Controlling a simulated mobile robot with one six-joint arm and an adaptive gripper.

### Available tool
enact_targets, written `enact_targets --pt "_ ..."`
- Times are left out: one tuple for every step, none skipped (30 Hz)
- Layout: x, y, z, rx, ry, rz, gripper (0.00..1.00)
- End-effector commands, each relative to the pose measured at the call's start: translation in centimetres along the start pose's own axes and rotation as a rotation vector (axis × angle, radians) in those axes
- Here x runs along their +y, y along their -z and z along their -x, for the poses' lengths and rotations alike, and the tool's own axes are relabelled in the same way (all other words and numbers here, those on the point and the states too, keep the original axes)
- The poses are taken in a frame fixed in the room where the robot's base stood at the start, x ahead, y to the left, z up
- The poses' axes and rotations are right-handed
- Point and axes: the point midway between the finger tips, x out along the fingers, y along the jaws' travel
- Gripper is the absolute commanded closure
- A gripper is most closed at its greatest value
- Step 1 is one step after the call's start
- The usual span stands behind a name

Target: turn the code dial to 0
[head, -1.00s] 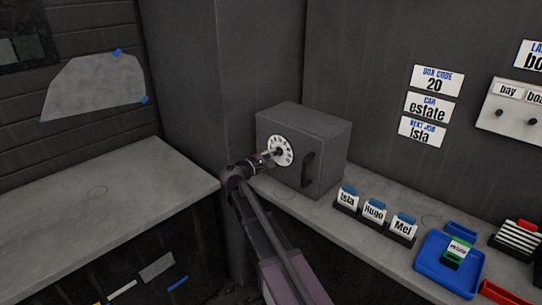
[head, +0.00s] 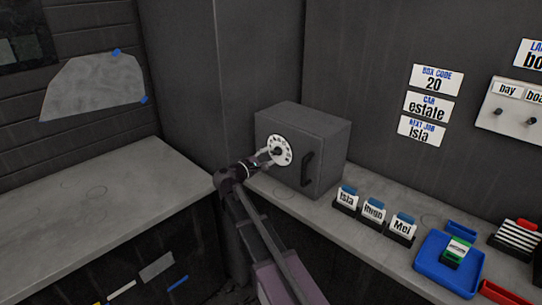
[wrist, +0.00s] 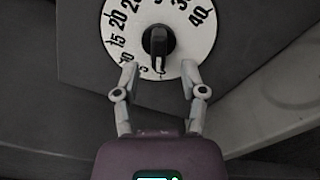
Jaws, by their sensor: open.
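The code dial (head: 280,150) is a white numbered disc on the front of a grey box (head: 322,135). In the wrist view the dial (wrist: 120,40) fills the top middle, with figures such as 10, 15, 20 and 40 readable. Its black knob (wrist: 158,42) points down the picture toward the small figures at the lower rim, which are hard to read. My gripper (wrist: 160,72) is open, its two fingertips apart at the lower left and lower right of the dial. The knob stands between and beyond the tips, not gripped. My gripper (head: 266,156) is just left of the dial in the head view.
The box has a dark handle (head: 308,168) right of the dial. Wall cards (head: 437,80) include "BOX CODE 20". Name cards (head: 374,212), a blue tray (head: 428,270) and a striped item (head: 518,237) stand on the bench to the right. The left bench (head: 90,220) is clear.

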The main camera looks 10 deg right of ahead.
Motion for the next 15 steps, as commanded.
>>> enact_targets --pt "0.0 0.0 0.8 0.003 -0.001 0.0 0.46" --pt "0.0 0.0 1.3 0.003 -0.002 0.0 0.46" --pt "-0.1 -0.1 1.9 0.002 -0.001 0.0 0.46" --pt "-0.1 -0.1 2.4 0.002 -0.001 0.0 0.46" --pt "-0.1 -0.1 2.9 0.002 -0.001 0.0 0.46" --pt "0.0 -0.1 3.5 0.003 -0.001 0.0 0.46" --pt "-0.1 -0.1 4.0 0.002 -0.001 0.0 0.46" --pt "-0.1 -0.1 4.4 0.001 -0.001 0.0 0.46" --pt "-0.1 -0.1 5.1 0.002 -0.001 0.0 0.46" --pt "-0.1 -0.1 5.5 0.002 -0.001 0.0 0.46" --pt "-0.1 -0.1 6.0 0.002 -0.001 0.0 0.46" --pt "-0.1 -0.1 6.5 0.001 0.0 0.0 0.46" --pt "-0.1 -0.1 6.9 0.001 0.0 0.0 0.46" --pt "-0.1 -0.1 7.3 0.001 0.0 0.0 0.46" --pt "-0.1 -0.1 7.7 0.001 0.0 0.0 0.46"
